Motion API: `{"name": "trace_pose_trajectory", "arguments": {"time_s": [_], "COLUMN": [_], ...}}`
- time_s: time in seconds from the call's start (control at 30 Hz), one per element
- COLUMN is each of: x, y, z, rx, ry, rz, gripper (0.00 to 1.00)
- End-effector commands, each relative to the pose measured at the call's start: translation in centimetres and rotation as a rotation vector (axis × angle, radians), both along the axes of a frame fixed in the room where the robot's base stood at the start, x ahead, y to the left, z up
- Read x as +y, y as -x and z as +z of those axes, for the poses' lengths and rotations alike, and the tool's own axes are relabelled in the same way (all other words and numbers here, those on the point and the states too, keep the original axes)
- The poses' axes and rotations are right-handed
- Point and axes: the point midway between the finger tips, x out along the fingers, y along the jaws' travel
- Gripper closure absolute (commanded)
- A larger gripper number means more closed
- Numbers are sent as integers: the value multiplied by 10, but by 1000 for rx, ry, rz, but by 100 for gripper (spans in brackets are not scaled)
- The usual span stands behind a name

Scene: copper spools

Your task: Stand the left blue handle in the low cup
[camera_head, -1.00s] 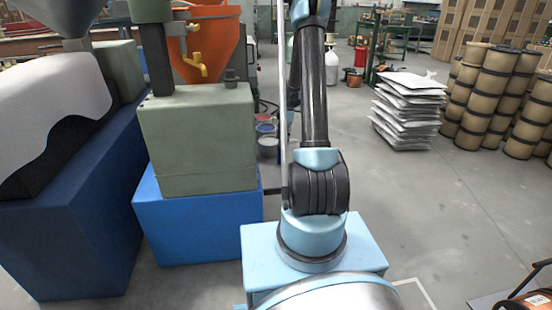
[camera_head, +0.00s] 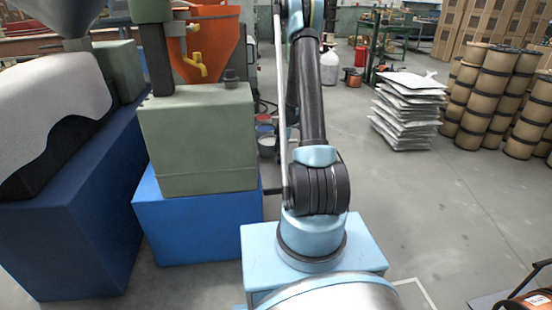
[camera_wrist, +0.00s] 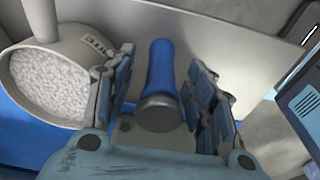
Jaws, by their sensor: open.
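A blue handle (camera_wrist: 160,68) with a grey round end (camera_wrist: 158,113) shows in the middle of the wrist view. My gripper (camera_wrist: 162,60) is open, with one finger on each side of the handle. A gap shows on the left; on the right the finger is very close, and I cannot tell whether it touches. The handle's grey end is toward the palm. No second blue handle is seen. I cannot identify the low cup for certain. The head view shows my arm but not the gripper or the handle.
A round grey container (camera_wrist: 88,50) of white pellets is left of the gripper. A pale flat surface (camera_wrist: 235,45) lies behind the handle. In the head view, a green machine block (camera_head: 198,140) on a blue base (camera_head: 198,220) stands left of my arm.

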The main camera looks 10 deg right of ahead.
Motion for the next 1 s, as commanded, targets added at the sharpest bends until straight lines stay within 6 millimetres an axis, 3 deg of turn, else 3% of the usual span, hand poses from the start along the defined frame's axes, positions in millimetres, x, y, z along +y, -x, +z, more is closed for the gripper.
{"name": "trace_pose_trajectory", "arguments": {"time_s": [0.13, 0.37, 0.77, 1.0], "x": [0, 0, 0, 1], "y": [0, 0, 0, 0], "z": [0, 0, 1, 20], "rx": [0, 0, 0, 0], "ry": [0, 0, 0, 0], "rz": [0, 0, 0, 1], "gripper": [50, 100, 100, 100]}}
